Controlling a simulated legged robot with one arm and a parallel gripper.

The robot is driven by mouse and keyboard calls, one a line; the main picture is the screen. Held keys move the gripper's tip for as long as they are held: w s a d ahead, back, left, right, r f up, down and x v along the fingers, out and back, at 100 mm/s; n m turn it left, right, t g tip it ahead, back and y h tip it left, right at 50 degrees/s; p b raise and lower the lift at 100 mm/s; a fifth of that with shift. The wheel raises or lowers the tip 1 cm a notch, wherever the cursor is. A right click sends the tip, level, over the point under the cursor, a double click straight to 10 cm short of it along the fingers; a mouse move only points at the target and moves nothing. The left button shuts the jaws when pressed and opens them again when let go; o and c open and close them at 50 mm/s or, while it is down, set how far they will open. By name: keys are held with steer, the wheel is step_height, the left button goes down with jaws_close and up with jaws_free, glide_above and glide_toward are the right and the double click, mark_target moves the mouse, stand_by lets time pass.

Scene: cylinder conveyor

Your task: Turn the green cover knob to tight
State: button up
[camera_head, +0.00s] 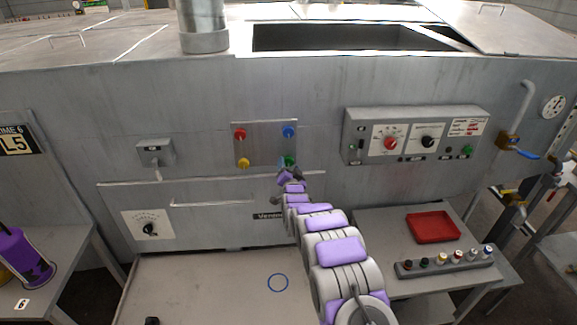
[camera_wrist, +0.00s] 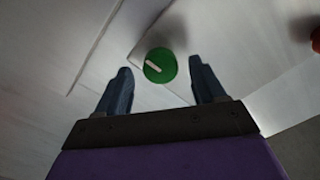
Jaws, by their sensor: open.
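The green knob (camera_head: 288,159) is at the lower right of a square metal plate (camera_head: 265,143) on the front of a grey machine. In the wrist view the green knob (camera_wrist: 160,65) is round, with a pale bar lying diagonally across its face. My gripper (camera_head: 288,173) reaches up to just below the knob in the head view and partly hides it. In the wrist view my gripper (camera_wrist: 160,80) is open, with one dark finger on each side of the knob. I cannot tell whether either finger touches it.
Red (camera_head: 240,134), blue (camera_head: 289,132) and yellow (camera_head: 243,162) knobs share the plate. A control box (camera_head: 415,134) with dials is to the right. A red tray (camera_head: 433,227) and a strip of small knobs (camera_head: 445,262) lie on the right table.

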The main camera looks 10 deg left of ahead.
steer(key=shift+x, duration=0.85)
